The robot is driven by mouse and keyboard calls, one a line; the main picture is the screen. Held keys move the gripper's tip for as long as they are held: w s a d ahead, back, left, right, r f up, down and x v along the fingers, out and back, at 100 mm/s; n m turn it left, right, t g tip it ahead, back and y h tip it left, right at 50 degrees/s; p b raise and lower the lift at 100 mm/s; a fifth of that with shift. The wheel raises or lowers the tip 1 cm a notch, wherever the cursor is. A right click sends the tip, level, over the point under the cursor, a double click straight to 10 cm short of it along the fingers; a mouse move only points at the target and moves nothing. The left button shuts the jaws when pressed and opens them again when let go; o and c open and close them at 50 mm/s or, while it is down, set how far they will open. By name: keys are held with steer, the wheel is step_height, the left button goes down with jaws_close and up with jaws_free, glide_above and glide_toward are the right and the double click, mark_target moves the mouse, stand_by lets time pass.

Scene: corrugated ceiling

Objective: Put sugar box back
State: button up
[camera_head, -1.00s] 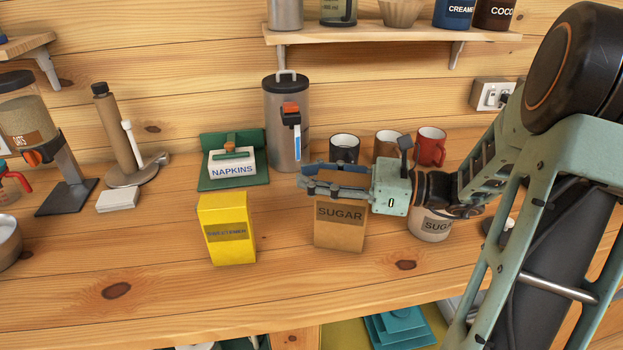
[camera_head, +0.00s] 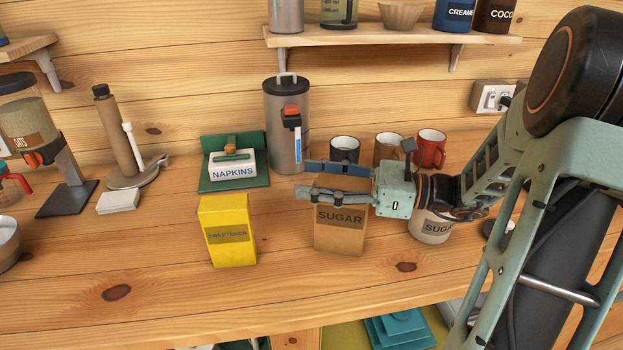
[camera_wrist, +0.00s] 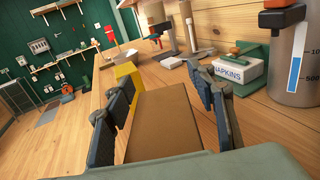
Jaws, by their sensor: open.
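The brown sugar box (camera_head: 340,233) stands upright on the wooden counter, its SUGAR label facing the head camera. My gripper (camera_head: 305,180) is open at the top of the box, with one finger on its near side and one on its far side. In the wrist view the brown top of the box (camera_wrist: 165,120) lies between the two spread fingers (camera_wrist: 160,105), with gaps at the sides. The lower part of the box is hidden in the wrist view.
A yellow sweetener box (camera_head: 228,232) stands left of the sugar box. A sugar jar (camera_head: 431,226) is close on the right, under my wrist. Behind are mugs (camera_head: 431,147), a metal dispenser (camera_head: 288,125) and a napkin holder (camera_head: 233,165). The front counter is clear.

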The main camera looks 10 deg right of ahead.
steer(key=v, duration=1.1)
steer(key=shift+s+d+p, duration=0.15)
steer(key=shift+d+p, duration=0.1)
steer(key=shift+p, duration=0.05)
